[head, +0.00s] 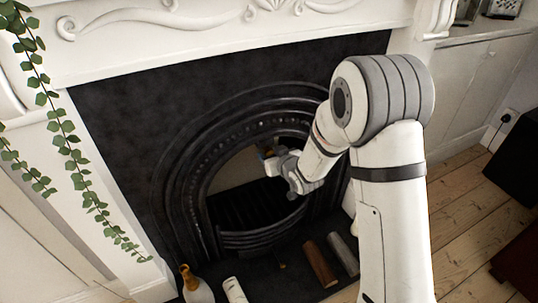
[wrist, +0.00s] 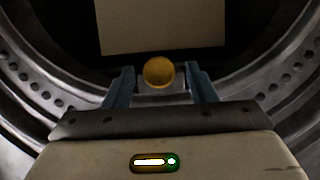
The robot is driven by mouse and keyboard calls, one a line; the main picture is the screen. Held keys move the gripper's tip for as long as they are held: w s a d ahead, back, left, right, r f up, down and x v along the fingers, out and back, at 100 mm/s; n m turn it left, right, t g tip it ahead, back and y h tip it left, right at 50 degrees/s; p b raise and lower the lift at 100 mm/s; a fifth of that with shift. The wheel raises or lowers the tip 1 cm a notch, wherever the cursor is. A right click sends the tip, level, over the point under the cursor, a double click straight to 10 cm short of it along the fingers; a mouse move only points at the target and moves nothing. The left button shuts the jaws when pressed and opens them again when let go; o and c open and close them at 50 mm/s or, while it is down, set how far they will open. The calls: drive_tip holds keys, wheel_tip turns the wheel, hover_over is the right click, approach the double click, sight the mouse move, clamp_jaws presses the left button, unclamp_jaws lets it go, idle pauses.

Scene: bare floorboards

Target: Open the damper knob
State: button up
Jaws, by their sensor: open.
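The damper knob (wrist: 159,72) is a round, brass-coloured ball in the middle of the wrist view. It sits in front of the dark fireplace opening, between the tips of my gripper or just beyond them. My gripper (wrist: 160,88) is open, with one bluish finger on each side of the knob. I cannot tell whether either finger touches it. In the head view my gripper (head: 268,160) reaches into the upper part of the arched fireplace opening. The knob is mostly hidden there behind the gripper.
The black cast-iron arch (head: 190,165) surrounds the opening, with a grate (head: 262,240) low inside. A pale panel (wrist: 160,25) shows behind the knob.

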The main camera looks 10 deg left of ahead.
drive_tip(key=shift+c, duration=0.4)
clamp_jaws()
